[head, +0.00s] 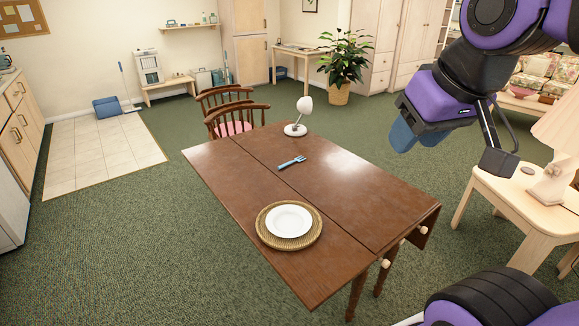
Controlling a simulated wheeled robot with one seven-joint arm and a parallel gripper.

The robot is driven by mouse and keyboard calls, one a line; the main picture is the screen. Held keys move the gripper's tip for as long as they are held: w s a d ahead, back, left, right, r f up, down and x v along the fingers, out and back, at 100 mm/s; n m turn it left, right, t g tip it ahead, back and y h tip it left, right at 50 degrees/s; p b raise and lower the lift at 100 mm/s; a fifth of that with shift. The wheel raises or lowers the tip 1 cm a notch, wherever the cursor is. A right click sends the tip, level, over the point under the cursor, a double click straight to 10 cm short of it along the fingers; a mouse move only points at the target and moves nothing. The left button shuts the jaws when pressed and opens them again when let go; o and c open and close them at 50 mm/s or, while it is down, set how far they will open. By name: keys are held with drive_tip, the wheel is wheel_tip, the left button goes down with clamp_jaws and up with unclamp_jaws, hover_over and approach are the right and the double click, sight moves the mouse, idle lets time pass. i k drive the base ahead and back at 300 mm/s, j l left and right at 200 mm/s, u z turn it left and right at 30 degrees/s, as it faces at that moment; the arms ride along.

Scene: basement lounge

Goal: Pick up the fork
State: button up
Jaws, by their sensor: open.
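The fork (291,162) is light blue and lies flat on the brown wooden table (340,190), near its middle and close to the seam between the leaves. My gripper (447,150) is at the upper right, raised in the air to the right of the table. It is open and well apart from the fork. Nothing covers the fork.
A white plate (289,221) on a round woven mat (262,236) sits at the table's near part. A small white lamp (300,117) stands at the far end. Wooden chairs (238,122) are behind. A side table (505,193) with a lamp (556,150) is at right.

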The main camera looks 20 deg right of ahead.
sight(285, 165)
drive_tip(key=i+j+z, duration=0.15)
drive_tip(key=j, duration=0.3)
drive_tip(key=i+j+z, duration=0.15)
drive_tip(key=j, duration=0.35)
drive_tip(key=i+j+z, duration=0.15)
drive_tip(key=j, duration=0.35)
drive_tip(key=i+j+z, duration=0.15)
drive_tip(key=j, duration=0.35)
drive_tip(key=i+j+z, duration=0.15)
drive_tip(key=j, duration=0.4)
drive_tip(key=i+j+z, duration=0.2)
drive_tip(key=i+j, duration=0.2)
drive_tip(key=j, duration=0.25)
drive_tip(key=i+j+z, duration=0.1)
drive_tip(key=j, duration=0.2)
drive_tip(key=i+j+z, duration=0.1)
drive_tip(key=j, duration=0.25)
drive_tip(key=i+j, duration=0.25)
drive_tip(key=j, duration=0.15)
drive_tip(key=i+j+z, duration=0.15)
drive_tip(key=j, duration=0.2)
drive_tip(key=i+j, duration=0.5)
drive_tip(key=j, duration=0.2)
drive_tip(key=z, duration=0.05)
